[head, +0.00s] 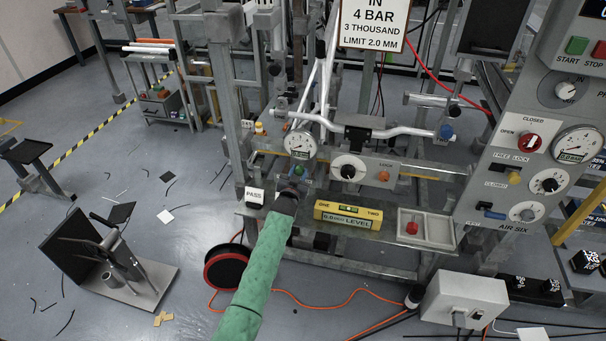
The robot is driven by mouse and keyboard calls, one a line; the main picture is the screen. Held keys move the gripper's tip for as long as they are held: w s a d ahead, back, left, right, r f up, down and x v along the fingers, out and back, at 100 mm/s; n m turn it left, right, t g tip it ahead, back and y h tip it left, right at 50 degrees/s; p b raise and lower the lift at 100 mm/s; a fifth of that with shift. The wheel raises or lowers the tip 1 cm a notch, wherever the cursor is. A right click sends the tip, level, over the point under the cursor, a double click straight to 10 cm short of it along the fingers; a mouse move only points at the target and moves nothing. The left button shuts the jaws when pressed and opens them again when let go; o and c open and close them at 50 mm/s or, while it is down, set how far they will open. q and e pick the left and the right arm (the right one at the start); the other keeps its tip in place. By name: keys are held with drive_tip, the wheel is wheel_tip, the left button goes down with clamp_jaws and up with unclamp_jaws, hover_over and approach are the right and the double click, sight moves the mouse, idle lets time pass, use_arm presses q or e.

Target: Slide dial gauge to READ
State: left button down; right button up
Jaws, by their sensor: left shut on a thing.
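The dial gauge (300,143), a round white face, stands upright at the left part of the test rig, just below the bent grey bicycle bars. A small green knob (298,170) sits directly beneath it. My left gripper (291,188) reaches up from below on its green-sleeved arm and is shut at this knob. The dark wrist hides most of the fingers and the exact contact. I cannot make out a READ mark. My right gripper is not in view.
A yellow level (348,214), a tray with a red knob (411,226) and a PASS button (255,197) lie along the rig's front shelf. A white dial plate (348,169) is right of the gauge. The control panel (530,170) stands at right. A cable reel (226,268) is on the floor.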

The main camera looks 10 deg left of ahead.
use_arm(q)
drive_tip(key=a, duration=0.8)
drive_tip(key=shift+w, duration=0.15)
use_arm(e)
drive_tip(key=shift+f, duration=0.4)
use_arm(q)
drive_tip(key=shift+a, duration=0.1)
drive_tip(key=c, duration=1)
unclamp_jaws()
drive_tip(key=shift+a, duration=0.1)
drive_tip(key=shift+s+a+b, duration=0.1)
drive_tip(key=shift+s+b, duration=0.7)
drive_tip(key=shift+s, duration=3.1)
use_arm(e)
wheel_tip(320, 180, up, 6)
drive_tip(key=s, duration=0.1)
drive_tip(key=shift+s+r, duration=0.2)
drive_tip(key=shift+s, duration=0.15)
